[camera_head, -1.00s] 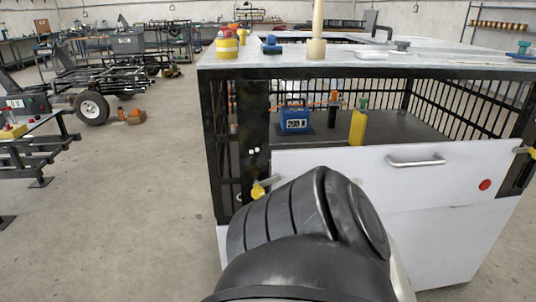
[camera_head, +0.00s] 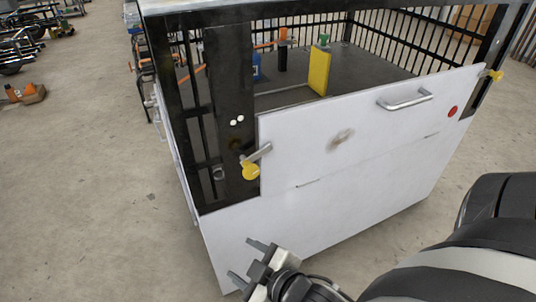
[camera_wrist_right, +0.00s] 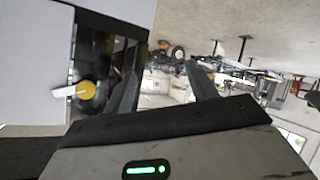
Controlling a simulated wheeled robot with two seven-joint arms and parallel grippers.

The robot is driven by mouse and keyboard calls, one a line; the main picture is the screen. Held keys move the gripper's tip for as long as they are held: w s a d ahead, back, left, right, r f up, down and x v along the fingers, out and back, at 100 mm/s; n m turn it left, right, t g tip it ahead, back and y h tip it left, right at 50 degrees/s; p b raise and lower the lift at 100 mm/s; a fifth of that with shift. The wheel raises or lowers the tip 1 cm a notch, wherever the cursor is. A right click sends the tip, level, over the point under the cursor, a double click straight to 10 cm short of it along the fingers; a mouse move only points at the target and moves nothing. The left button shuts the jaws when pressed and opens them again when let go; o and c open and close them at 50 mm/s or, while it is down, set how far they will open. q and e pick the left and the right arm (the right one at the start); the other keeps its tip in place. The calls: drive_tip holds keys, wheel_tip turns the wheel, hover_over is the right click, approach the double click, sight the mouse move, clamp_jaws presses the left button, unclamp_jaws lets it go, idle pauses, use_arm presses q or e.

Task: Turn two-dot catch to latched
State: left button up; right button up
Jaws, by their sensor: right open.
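The two-dot catch (camera_head: 256,160) is on the black left post, below two white dots (camera_head: 237,121). Its grey lever slants up and right over the edge of the white panel (camera_head: 340,150); its yellow knob is at the lower left end. In the right wrist view the catch's yellow knob (camera_wrist_right: 86,90) and pale lever show to the left of the fingers. My right gripper (camera_head: 246,261) is open and empty, below the catch, in front of the lower white panel and apart from it. My left gripper is not in view.
A second yellow-knobbed catch (camera_head: 494,75) sits on the right post, near a red dot (camera_head: 452,112). A metal handle (camera_head: 405,99) sticks out of the panel.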

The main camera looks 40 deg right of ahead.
drive_tip(key=w+d+r+n+t+h+b, duration=0.2)
drive_tip(key=d+n+h+b, duration=0.1)
drive_tip(key=d+n, duration=0.3)
drive_tip(key=n+t+h, duration=0.2)
drive_tip(key=n+t, duration=0.1)
drive_tip(key=n, duration=0.9)
approach(248, 162)
drive_tip(key=p+x, duration=0.1)
drive_tip(key=x, duration=0.5)
drive_tip(key=f+p+x, duration=0.1)
drive_tip(key=x, duration=0.3)
drive_tip(key=shift+a+p, duration=0.1)
drive_tip(key=shift+p, duration=0.2)
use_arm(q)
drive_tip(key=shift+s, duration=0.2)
